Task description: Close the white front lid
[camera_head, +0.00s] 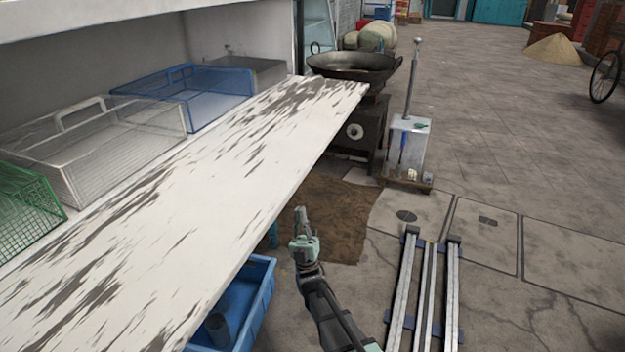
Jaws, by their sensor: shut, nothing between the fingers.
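The white front lid (215,190) is a long worn white panel with dark scuffs. It lies folded out, sloping from upper right to lower left, in front of an open white compartment. My gripper (301,212) is shut and empty. It points up in the picture, to the right of the lid's outer edge and apart from it in the picture. My arm reaches it from the lower right. The lid's underside is hidden.
Inside the compartment are a white wire basket (125,165), a blue basket (215,105) and a green basket (22,215). A blue crate (262,290) sits below the lid. A wok (350,68) on a stove stands beyond its far end.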

